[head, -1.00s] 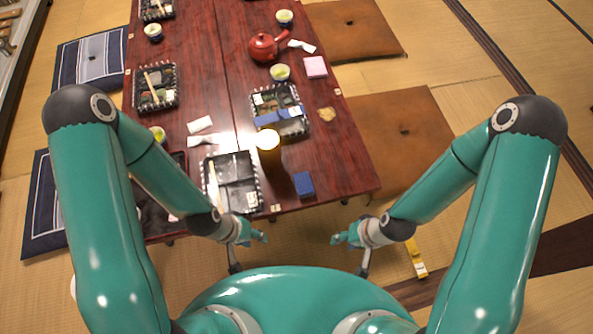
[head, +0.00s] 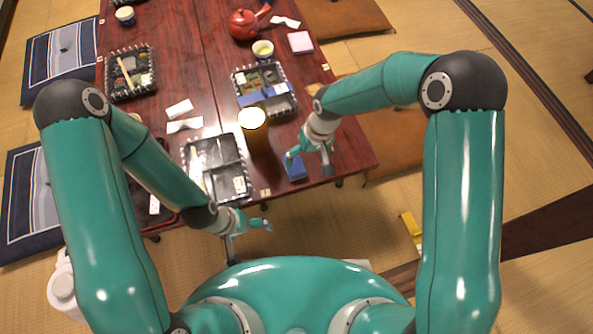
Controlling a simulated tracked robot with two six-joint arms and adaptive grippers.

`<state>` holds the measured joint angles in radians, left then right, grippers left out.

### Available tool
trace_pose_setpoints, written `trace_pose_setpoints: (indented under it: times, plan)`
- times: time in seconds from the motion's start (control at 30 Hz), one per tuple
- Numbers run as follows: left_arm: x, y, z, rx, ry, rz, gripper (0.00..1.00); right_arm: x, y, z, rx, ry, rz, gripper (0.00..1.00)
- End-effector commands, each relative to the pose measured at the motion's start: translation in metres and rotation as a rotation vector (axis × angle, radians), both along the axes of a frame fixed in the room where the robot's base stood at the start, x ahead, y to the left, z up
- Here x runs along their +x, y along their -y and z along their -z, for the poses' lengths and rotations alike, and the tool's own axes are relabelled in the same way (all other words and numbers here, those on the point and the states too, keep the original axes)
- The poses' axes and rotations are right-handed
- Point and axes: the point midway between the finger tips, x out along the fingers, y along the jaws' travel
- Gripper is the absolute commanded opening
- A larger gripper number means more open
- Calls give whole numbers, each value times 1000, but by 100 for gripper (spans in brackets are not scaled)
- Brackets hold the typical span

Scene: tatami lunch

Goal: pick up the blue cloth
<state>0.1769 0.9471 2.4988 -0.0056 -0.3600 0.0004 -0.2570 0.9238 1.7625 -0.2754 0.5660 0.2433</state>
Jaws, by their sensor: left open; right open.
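A small folded blue cloth (head: 297,171) lies on the near right part of the dark red table (head: 205,80), close to its front edge. My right gripper (head: 309,163) is open over it, its fingers pointing down around the cloth's place and partly covering it. I cannot tell whether the fingers touch the cloth. My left gripper (head: 249,242) is open and empty, in front of the table edge and below the near tray in the picture.
An amber drink glass (head: 255,140) stands just left of the cloth. A near black tray (head: 205,152) and a bento box with a blue strip (head: 275,105) are close by. A red teapot (head: 243,24) stands further back. A yellow object (head: 410,224) lies on the floor.

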Motion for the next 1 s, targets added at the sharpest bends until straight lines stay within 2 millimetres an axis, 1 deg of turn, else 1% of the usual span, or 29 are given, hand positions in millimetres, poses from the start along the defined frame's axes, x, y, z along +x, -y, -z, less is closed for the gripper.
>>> trace_pose_setpoints:
  times: [0.03, 0.1, 0.2, 0.27, 0.33, 0.37, 0.47, 0.7, 0.8, 0.9, 1.0]
  plan:
    - [0, 0, 18, 0, 0, 0, 100, 16, -12, -4, -36, 24, -32, 90]
    - [0, 0, 26, 0, 0, 0, 100, 30, -21, -21, -89, 38, -59, 90]
    - [0, 0, 33, 0, 1, 0, 100, 41, -29, -42, -144, 55, -76, 90]
    - [0, 0, 35, 0, 1, 0, 100, 45, -31, -48, -167, 59, -81, 90]
    - [0, 0, 37, 0, 1, 0, 100, 46, -32, -48, -180, 61, -82, 90]
    - [0, 0, 38, 0, 1, 0, 100, 46, -32, -46, -183, 60, -81, 90]
    - [0, 0, 43, 0, 1, 0, 100, 46, -31, -31, -186, 58, -82, 90]
    - [0, 0, 59, 0, 1, 0, 100, 46, -31, 22, -184, 57, -82, 90]
    - [0, 0, 64, 0, 1, 0, 100, 46, -31, 40, -184, 59, -82, 90]
    - [0, 0, 67, 0, 1, 0, 100, 46, -32, 52, -183, 59, -80, 90]
    - [0, 0, 68, 0, 1, 0, 100, 46, -31, 58, -182, 60, -80, 90]
